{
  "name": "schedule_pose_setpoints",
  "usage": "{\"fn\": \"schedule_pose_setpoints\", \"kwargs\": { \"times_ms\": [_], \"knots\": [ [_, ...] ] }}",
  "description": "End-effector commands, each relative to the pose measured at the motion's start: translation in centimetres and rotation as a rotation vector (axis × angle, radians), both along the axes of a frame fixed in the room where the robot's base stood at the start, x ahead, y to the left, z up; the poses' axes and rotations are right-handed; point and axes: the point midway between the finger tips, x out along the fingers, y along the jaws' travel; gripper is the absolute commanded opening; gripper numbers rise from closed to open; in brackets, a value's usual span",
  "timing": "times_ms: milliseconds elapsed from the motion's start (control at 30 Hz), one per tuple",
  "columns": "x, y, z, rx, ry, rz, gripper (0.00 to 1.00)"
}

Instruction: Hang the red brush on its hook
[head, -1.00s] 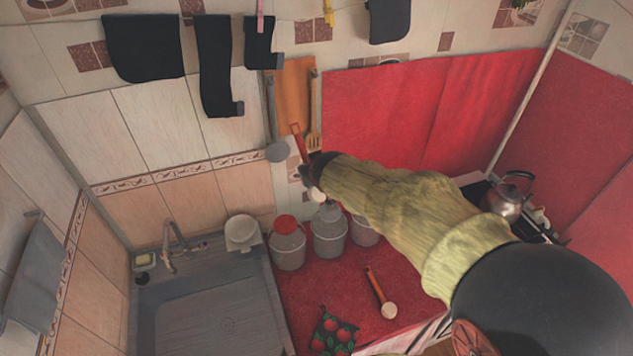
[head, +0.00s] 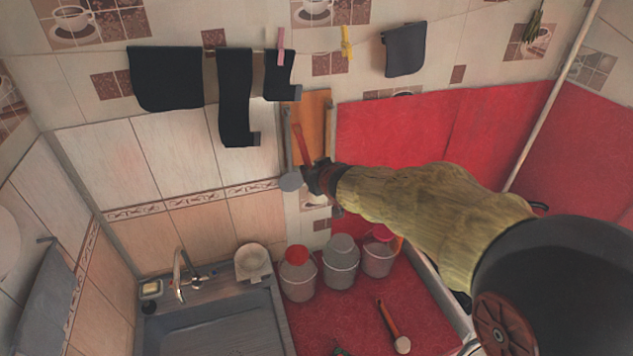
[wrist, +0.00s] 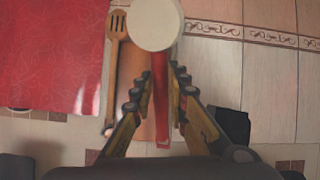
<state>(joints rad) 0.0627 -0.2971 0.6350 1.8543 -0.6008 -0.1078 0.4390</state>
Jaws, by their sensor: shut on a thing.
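My gripper (head: 314,180) is shut on the red handle of a brush (head: 302,143) in front of the wall. In the wrist view, the red brush (wrist: 160,85) stands between the finger pads (wrist: 157,88), its handle end up the wall and its round pale head (wrist: 155,24) down the wall. The handle overlaps an orange-brown board (head: 314,108) hanging behind it; I cannot tell the gap. A grey ladle (head: 291,181) hangs at left and a wooden slotted spatula (wrist: 117,52) on the other side. I cannot make out a free hook.
Several lidded pails (head: 298,278) stand below my gripper. A sink (head: 210,320) is at left. Dark cloths (head: 165,78) hang on a line above.

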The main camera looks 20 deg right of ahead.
Motion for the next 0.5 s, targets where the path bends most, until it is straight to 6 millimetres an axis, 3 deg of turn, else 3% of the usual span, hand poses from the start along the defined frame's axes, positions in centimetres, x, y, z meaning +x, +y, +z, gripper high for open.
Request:
{"fn": "schedule_pose_setpoints", "kwargs": {
  "times_ms": [500],
  "knots": [
    [0.48,0.52,1.00,0.035,-0.137,0.022,0.00]
  ]
}}
